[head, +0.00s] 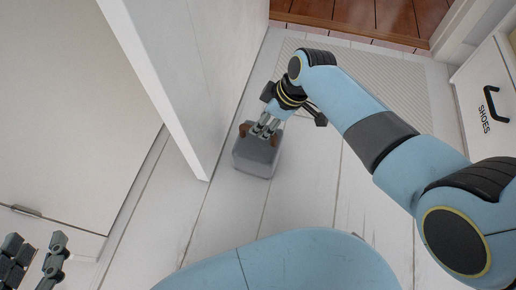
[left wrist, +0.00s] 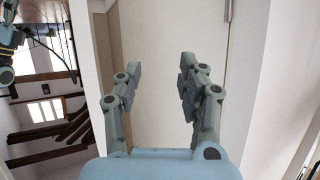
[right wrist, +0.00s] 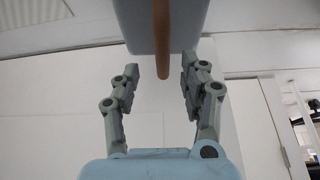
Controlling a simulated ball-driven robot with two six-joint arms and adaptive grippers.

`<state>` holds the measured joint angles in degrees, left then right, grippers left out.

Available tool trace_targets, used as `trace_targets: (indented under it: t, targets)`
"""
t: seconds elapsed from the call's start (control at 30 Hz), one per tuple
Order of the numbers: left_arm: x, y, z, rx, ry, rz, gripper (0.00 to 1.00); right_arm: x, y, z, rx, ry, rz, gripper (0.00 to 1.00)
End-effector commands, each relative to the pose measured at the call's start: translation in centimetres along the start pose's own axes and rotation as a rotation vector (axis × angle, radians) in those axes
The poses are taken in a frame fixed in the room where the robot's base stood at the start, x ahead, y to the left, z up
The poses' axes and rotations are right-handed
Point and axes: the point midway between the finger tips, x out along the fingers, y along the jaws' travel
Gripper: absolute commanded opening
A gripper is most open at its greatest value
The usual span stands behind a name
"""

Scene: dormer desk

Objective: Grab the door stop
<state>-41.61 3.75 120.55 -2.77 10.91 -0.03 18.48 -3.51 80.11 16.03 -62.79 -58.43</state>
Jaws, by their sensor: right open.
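The door stop (head: 256,157) is a grey block with a brown strap handle on top. It stands on the white plank floor beside the door's lower edge. In the right wrist view the grey block (right wrist: 160,22) is at the top, and its brown handle (right wrist: 161,45) lies between the fingertips. My right gripper (head: 265,130) is open just above the block, its fingers on either side of the handle; part of the handle is hidden in the head view. My left gripper (head: 35,262) is open and empty at the lower left, well away from the door stop.
A white door (head: 175,75) stands just left of the door stop. A ribbed mat (head: 400,85) lies behind my right arm. A white cabinet with a black handle marked SHOES (head: 486,120) is at the right. Floor in front of the door stop is clear.

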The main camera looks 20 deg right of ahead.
Motion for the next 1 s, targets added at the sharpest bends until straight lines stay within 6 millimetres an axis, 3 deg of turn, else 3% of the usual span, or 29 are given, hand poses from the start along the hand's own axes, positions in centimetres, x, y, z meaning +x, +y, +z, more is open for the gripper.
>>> trace_targets:
  t: [0.2, 0.53, 0.77, 1.0]
  targets:
    - [1.8, -0.2, -4.9, 0.019, 0.186, 0.0, 0.4, 0.9, -0.2, 0.2, 0.001, -0.001, -0.003, 0.44]
    - [2.6, -0.2, -12.8, 0.047, 0.486, 0.002, 0.4, 2.1, -0.3, 0.4, 0.002, -0.001, -0.003, 0.44]
    - [1.8, -0.1, -18.3, 0.07, 0.712, 0.006, 0.4, 3.0, -0.4, 0.5, 0.001, -0.002, -0.003, 0.44]
    - [-0.4, 0.2, -23.6, 0.097, 0.966, 0.012, 0.4, 4.1, -0.4, 0.5, 0.001, -0.002, -0.002, 0.44]
